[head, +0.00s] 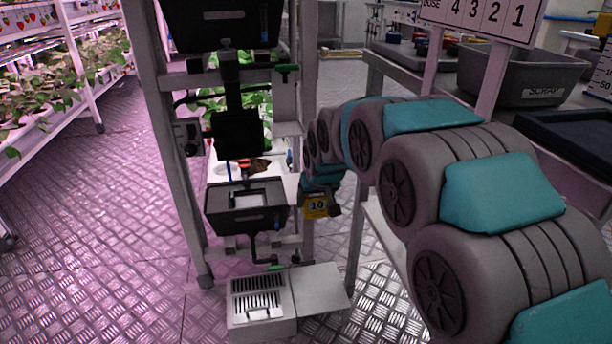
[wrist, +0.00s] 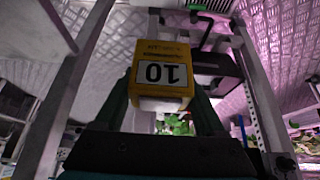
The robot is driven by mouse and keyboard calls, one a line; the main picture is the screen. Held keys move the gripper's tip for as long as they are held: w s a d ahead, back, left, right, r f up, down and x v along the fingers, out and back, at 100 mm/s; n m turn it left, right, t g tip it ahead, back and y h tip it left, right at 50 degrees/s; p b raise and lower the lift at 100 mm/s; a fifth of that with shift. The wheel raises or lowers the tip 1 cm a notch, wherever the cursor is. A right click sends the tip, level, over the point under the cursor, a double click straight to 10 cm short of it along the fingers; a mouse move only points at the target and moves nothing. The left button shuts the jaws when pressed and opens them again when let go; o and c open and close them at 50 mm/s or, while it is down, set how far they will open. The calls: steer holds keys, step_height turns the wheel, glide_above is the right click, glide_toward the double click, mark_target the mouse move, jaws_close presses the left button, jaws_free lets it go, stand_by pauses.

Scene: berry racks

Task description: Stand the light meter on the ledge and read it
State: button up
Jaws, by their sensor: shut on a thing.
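The light meter (head: 316,207) is a small yellow block with a white label reading 10. It hangs at the end of my arm, beside the metal rack's right post. My gripper (head: 321,188) is shut on it. In the wrist view the meter (wrist: 165,72) sits between the two dark fingers of my gripper (wrist: 163,98), its label upside down in the picture. Its readout cannot be made out. A small pale ledge (head: 290,187) juts from the rack, just left of the meter; I cannot tell whether they touch.
The rack holds a black bin (head: 247,220) and a green plant behind. A grey-white box with a slotted top (head: 262,306) stands on the floor below. A bench on the right carries a scrap bin (head: 528,78) and a dark tray (head: 570,130). The floor on the left is clear.

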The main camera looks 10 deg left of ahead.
steer(key=w+a, duration=0.1)
steer(key=w, duration=0.1)
steer(key=w+a, duration=0.1)
steer(key=w, duration=0.2)
steer(key=w+a, duration=0.1)
steer(key=w, duration=0.1)
steer(key=shift+w+a, duration=0.8)
steer(key=shift+w, duration=0.4)
steer(key=shift+w+a, duration=0.35)
steer(key=shift+w, duration=0.45)
steer(key=shift+f, duration=0.3)
steer(key=o, duration=1.5)
steer(key=shift+f, duration=0.15)
steer(key=v, duration=1.2)
steer(key=shift+r, duration=0.2)
